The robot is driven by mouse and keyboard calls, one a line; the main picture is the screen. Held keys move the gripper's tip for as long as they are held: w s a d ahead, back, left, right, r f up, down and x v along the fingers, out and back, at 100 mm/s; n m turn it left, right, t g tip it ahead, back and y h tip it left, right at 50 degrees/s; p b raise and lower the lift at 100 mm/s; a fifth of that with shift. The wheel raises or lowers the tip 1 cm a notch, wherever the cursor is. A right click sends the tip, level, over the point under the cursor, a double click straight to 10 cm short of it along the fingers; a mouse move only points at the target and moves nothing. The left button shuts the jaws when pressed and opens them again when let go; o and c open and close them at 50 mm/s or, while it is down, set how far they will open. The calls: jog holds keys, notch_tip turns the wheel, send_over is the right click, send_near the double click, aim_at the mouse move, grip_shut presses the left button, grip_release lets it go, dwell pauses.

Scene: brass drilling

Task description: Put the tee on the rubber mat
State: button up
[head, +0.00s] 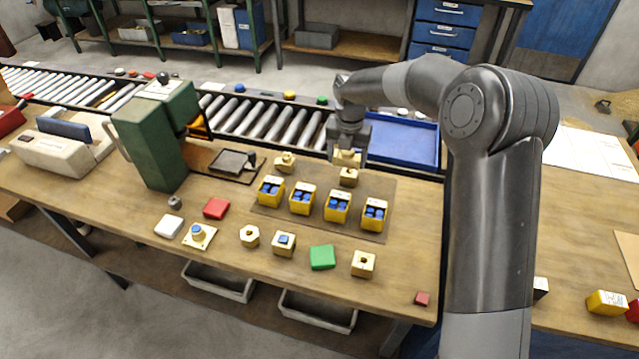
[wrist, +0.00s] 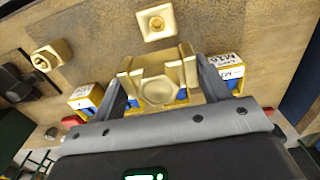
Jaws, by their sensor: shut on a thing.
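My gripper (head: 347,158) is shut on a brass piece that looks like the tee (head: 347,156). In the wrist view the tee (wrist: 160,84) sits between the two fingers, its rounded end facing the camera. The brown-grey rubber mat (head: 318,181) lies on the bench, and the tee is held above its back edge. Another brass piece (head: 348,177) stands on the mat just below the tee in the head view; it shows apart from the tee in the wrist view (wrist: 157,22). The gap between tee and mat is hard to judge.
Several yellow boxes (head: 302,199) with blue contents stand along the mat. A brass fitting (head: 285,162) stands at its back left. A blue tray (head: 408,142) lies behind on the right. A green drill press (head: 160,140) stands left. Loose brass parts and coloured blocks lie in front.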

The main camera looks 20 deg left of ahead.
send_over(314, 183)
notch_tip(314, 183, down, 6)
jog(key=shift+r, duration=0.2)
jog(key=shift+f, duration=1.95)
jog(key=shift+f, duration=0.1)
jog(key=o, duration=1.4)
jog(key=shift+s+f, duration=0.1)
notch_tip(314, 183, up, 12)
jog(key=shift+r, duration=0.2)
